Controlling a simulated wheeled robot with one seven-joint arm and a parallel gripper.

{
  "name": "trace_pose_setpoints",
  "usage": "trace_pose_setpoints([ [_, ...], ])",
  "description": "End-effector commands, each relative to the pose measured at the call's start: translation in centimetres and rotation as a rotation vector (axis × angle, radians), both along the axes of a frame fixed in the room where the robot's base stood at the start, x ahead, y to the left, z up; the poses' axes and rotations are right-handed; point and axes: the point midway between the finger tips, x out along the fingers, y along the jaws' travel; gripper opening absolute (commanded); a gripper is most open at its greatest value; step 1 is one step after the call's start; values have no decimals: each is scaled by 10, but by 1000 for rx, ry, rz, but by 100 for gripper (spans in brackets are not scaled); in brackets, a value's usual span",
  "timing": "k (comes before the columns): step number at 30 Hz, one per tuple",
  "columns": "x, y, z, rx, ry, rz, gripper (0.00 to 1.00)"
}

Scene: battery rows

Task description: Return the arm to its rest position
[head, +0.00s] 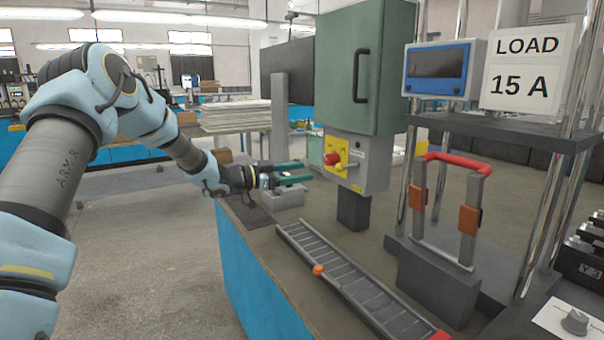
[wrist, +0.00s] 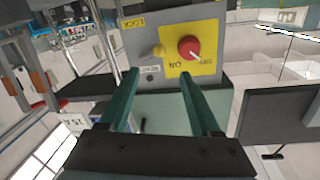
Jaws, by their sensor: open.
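My arm reaches in from the left of the head view. My gripper (head: 290,173) is at its far end, over the left edge of the bench, with its two green fingers apart and nothing between them. The fingers point toward a grey switch box (head: 376,165) with a yellow plate and a red rotary switch (head: 332,158). In the wrist view, my gripper (wrist: 158,105) is open, and the red switch (wrist: 189,48) shows beyond the fingertips. The fingers appear apart from the switch.
A green cabinet (head: 390,70) stands above the switch box. A grey rail tray (head: 350,280) lies on the bench, beside a frame with a red handle (head: 455,163). A load sign (head: 527,67) reads 15 A. Open floor (head: 150,250) lies left of the bench.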

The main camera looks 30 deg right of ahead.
Motion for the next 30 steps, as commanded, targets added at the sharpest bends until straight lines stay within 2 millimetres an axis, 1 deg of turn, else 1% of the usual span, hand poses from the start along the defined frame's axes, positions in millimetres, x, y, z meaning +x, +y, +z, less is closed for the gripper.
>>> trace_pose_setpoints([
  [8,0,0,0,1,0,0,64],
  [10,3,2,1,10,0,17,64],
  [12,13,10,3,43,2,74,64],
  [14,29,24,6,94,8,164,64],
  [17,65,72,7,232,35,391,64],
  [18,77,97,5,295,55,487,64],
  [19,84,118,3,342,72,560,64],
  [20,90,140,1,390,91,628,64],
  [21,96,169,-2,448,120,715,64],
  [22,98,190,-3,491,144,775,64],
  [23,98,212,-5,533,169,835,64],
  [24,96,242,-8,588,207,909,64],
  [26,89,285,-10,666,270,1014,64],
  [27,80,313,-12,716,316,1080,64],
  [29,63,354,-15,786,396,1171,64],
  [30,48,379,-16,832,453,1226,64],
])
